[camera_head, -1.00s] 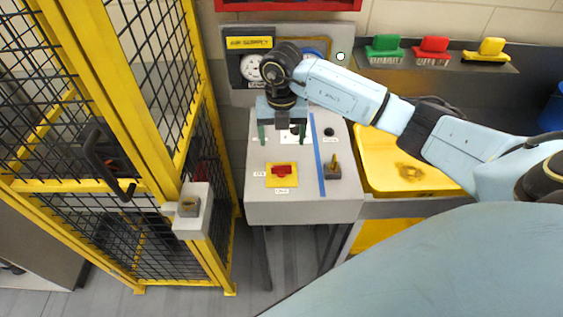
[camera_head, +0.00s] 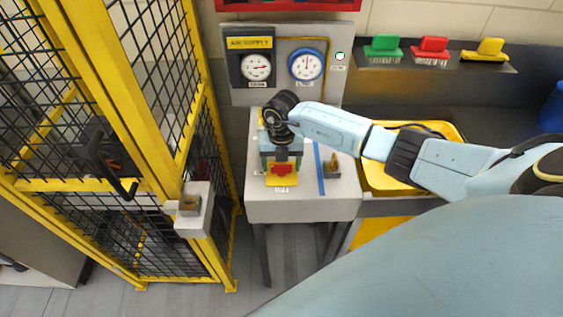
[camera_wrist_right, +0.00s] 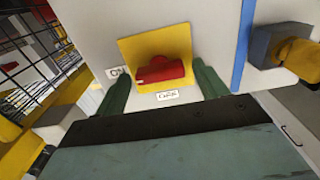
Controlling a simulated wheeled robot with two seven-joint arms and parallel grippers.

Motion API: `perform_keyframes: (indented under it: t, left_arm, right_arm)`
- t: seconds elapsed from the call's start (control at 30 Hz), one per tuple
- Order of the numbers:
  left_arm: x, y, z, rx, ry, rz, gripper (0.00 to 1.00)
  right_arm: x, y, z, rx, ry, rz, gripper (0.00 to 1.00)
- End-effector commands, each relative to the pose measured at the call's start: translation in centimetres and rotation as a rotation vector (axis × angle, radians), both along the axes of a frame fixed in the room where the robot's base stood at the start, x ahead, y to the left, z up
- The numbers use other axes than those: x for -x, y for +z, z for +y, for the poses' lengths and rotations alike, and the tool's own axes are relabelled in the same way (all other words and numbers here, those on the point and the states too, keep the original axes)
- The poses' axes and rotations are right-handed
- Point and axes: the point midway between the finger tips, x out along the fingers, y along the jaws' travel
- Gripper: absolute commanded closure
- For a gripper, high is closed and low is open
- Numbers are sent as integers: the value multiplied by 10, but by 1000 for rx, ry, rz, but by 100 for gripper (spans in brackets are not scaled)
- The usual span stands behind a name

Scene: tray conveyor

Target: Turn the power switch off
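The power switch is a red rotary handle (camera_head: 281,170) on a yellow plate (camera_head: 287,183) on top of the grey cabinet. In the right wrist view the red handle (camera_wrist_right: 162,72) lies roughly crosswise on its yellow plate (camera_wrist_right: 135,50), with a pale mark at its left end, towards the ON label (camera_wrist_right: 117,72). Another label (camera_wrist_right: 168,95) sits at the plate's near edge. My right gripper (camera_head: 281,162) is open, its two green fingers on either side of the handle, with gaps showing; contact is not visible. My left gripper is not in view.
A blue strip (camera_head: 319,168) and a small grey block with a brass-coloured part (camera_head: 333,168) are right of the switch. Gauges (camera_head: 306,64) stand behind. A yellow mesh cage (camera_head: 190,100) is left, a yellow tray (camera_head: 385,182) right.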

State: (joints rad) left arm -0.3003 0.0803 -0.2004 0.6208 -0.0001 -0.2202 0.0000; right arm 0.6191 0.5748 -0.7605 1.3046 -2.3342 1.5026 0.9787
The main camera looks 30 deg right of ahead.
Motion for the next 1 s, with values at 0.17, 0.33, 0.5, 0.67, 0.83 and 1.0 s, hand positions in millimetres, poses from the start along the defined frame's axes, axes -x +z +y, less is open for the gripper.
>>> perform_keyframes:
  t: [0.17, 0.33, 0.5, 0.67, 0.83, 1.0]
  left_arm:
    - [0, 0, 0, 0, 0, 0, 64]
    - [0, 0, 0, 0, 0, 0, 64]
    - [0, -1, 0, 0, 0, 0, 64]
    - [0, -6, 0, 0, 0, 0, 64]
    - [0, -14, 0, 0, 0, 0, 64]
    - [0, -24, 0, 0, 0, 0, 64]
  right_arm:
    - [0, 0, 0, 0, 0, 0, 52]
    - [0, 1, 0, 0, 0, 0, 68]
    - [0, 0, 0, 1, 15, -1, 68]
    - [-1, 0, -1, 1, 68, -2, 68]
    - [-1, 0, -1, 1, 176, -2, 68]
    - [-2, -1, -2, 3, 327, -4, 68]
